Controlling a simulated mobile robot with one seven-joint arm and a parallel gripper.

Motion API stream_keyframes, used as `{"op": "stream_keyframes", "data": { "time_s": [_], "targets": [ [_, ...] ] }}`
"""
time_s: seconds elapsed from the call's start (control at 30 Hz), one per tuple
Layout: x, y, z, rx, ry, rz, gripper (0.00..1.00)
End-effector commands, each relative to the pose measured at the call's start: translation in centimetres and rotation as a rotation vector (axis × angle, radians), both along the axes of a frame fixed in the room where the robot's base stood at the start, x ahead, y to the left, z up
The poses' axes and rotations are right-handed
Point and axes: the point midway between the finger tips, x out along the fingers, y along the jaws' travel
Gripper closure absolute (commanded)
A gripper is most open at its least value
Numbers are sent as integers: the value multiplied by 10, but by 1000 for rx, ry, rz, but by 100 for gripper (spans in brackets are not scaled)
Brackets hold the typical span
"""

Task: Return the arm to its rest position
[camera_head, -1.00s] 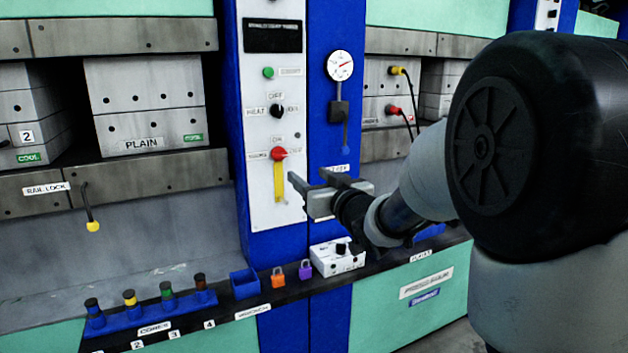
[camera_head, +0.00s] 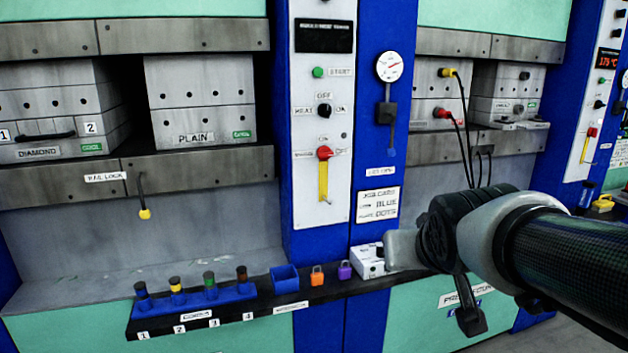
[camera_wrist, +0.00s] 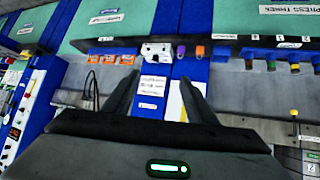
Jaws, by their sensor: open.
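My gripper (camera_wrist: 158,80) is open in the wrist view, its two dark fingers spread apart with nothing held between them. Behind the fingers are the blue column and its white cards, seen upside down. In the head view my arm comes in from the right, and my wrist is in front of the ledge, right of the white box (camera_head: 368,262). The fingers cannot be made out clearly there. The white box also shows in the wrist view (camera_wrist: 157,52), beyond the fingers.
The ledge carries a blue core rack (camera_head: 205,296), a blue bin (camera_head: 285,279), an orange padlock (camera_head: 317,277) and a purple padlock (camera_head: 345,271). The control panel (camera_head: 322,130) has a red knob (camera_head: 324,153). Black cables (camera_head: 465,130) hang above my wrist.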

Motion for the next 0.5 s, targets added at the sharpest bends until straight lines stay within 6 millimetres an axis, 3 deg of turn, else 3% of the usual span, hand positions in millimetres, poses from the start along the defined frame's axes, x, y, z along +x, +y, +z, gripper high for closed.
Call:
{"op": "stream_keyframes", "data": {
  "time_s": [0.03, 0.1, 0.3, 0.33, 0.37, 0.5],
  "targets": [
    [-26, 3, -6, 9, 56, -3, 48],
    [-60, 7, -18, 27, 140, 0, 48],
    [-145, 26, -47, 77, 347, 40, 48],
    [-154, 28, -45, 83, 371, 48, 48],
    [-150, 27, -23, 82, 367, 45, 48],
    [-149, 26, 15, 80, 366, 43, 48]
  ]
}}
